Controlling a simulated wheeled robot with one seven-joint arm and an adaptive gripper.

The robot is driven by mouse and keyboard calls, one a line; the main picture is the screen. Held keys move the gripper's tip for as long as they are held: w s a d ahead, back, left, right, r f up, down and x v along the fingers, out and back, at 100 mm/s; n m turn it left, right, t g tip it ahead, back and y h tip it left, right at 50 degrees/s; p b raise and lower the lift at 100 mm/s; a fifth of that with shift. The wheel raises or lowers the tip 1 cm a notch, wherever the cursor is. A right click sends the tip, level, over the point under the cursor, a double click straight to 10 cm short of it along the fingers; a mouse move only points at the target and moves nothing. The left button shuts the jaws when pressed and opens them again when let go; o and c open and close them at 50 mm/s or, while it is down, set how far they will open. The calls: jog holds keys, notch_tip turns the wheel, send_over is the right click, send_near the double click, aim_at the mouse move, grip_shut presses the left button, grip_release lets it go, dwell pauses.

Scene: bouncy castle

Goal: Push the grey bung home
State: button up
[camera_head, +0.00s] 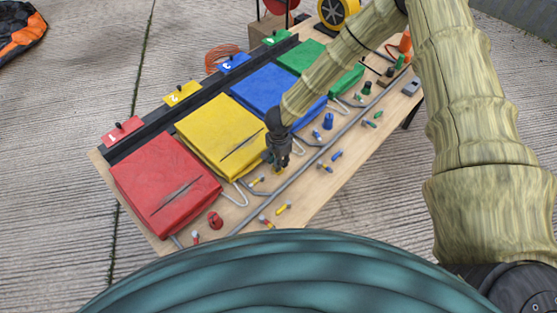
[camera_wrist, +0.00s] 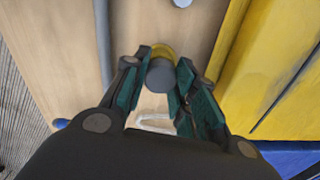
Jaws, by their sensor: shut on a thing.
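My gripper (camera_head: 279,158) is low over the table, beside the near right edge of the yellow inflatable panel (camera_head: 221,135). In the wrist view its dark green finger pads (camera_wrist: 160,92) are shut on a grey round-ended cylinder, which looks like the grey bung (camera_wrist: 160,76). A yellow rounded part (camera_wrist: 162,50) shows directly behind the grey bung, close against it. How far the bung sits in that part cannot be told. In the head view the gripper hides most of the bung.
A long grey pipe (camera_head: 305,171) runs along the table, with small blue and yellow pieces near it. A red cap (camera_head: 215,220) stands by the red panel (camera_head: 165,186). Blue (camera_head: 265,90) and green panels lie farther back. Bare wood (camera_head: 315,190) shows along the near edge.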

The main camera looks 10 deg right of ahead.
jog(key=shift+s+f, duration=0.3)
jog(key=shift+f, duration=0.25)
jog(key=o, duration=1)
jog(key=shift+f, duration=0.1)
jog(key=shift+o, duration=0.8)
jog(key=shift+w+f, duration=0.2)
jog(key=shift+r, duration=0.3)
jog(key=shift+w, duration=0.1)
jog(key=shift+r, duration=0.3)
notch_tip(320, 180, up, 11)
jog(key=shift+r, duration=0.2)
